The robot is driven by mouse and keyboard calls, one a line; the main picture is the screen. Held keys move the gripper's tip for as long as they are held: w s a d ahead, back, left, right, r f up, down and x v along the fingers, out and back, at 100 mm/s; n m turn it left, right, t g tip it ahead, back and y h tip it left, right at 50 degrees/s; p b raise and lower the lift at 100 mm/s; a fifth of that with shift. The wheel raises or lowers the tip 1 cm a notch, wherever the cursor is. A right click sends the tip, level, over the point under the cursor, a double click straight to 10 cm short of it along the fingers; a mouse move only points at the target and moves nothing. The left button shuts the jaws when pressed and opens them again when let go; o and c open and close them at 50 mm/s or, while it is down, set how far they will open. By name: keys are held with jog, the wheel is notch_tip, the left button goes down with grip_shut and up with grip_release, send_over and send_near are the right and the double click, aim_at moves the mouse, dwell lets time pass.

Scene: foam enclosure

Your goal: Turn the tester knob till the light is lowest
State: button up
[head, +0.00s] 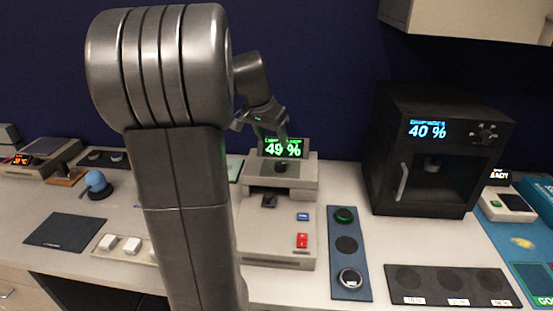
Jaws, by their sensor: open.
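A grey machine (257,234), which looks like the tester, stands at the middle of the counter. Its lit green display (283,148) reads 49 %; the small line above is too blurred to read. A small dark knob-like part (281,166) sits just below the display. The machine also has a dark lever-like part (269,200), a blue button (303,217) and a red switch (302,240). My gripper (264,127) is open, just above the display and overlapping its top edge. I cannot tell whether it touches anything.
A black oven-like box (419,165) at the right shows 40 % and has its own small dial (487,133). A blue pad (347,252) with round spots and a black tray (450,285) lie in front. A blue ball-shaped thing (96,182) is at the left.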

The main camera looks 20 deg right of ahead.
aim_at(280, 164)
jog(key=p+x, duration=0.1)
jog(key=x, duration=1)
jog(key=shift+f, duration=0.25)
jog(key=shift+c, duration=0.4)
jog(key=c, duration=0.9)
